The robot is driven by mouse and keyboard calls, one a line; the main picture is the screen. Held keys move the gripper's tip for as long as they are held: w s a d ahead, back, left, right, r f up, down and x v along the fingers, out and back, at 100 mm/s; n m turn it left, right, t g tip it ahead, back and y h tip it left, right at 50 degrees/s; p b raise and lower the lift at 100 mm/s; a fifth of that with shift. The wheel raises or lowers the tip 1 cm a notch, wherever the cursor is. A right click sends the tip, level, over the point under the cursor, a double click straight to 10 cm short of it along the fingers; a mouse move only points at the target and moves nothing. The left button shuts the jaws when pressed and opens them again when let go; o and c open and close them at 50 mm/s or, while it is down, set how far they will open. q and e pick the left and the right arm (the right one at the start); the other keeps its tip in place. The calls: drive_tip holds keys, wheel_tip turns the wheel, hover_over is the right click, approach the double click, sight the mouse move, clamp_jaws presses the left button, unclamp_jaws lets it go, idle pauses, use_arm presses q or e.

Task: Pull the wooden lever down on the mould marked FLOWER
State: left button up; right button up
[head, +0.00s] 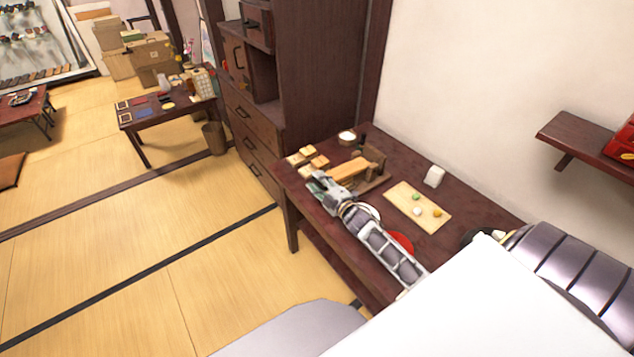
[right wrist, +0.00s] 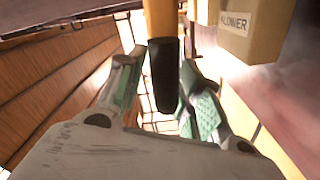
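The wooden lever (head: 347,169) is a light bar on a dark wooden press stand (head: 377,160) on the dark table. In the right wrist view the lever (right wrist: 165,75) has a dark tip and stands between my fingers. A pale block with a label (right wrist: 236,22) is at the top right there; the label reads about "LOWER", its first letter unclear. My right gripper (head: 318,186) is at the lever's near end. It is open (right wrist: 160,95), with gaps visible on both sides of the lever. My left gripper is not in view.
Several small wooden blocks (head: 308,157) and a round bowl (head: 347,138) stand behind the gripper. A tall cabinet (head: 320,75) stands behind the table.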

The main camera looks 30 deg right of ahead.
drive_tip(key=s, duration=1.1)
drive_tip(key=shift+s+d, duration=0.2)
drive_tip(key=shift+d, duration=0.25)
drive_tip(key=shift+a+m, duration=0.1)
drive_tip(key=shift+m, duration=0.2)
idle(0.5)
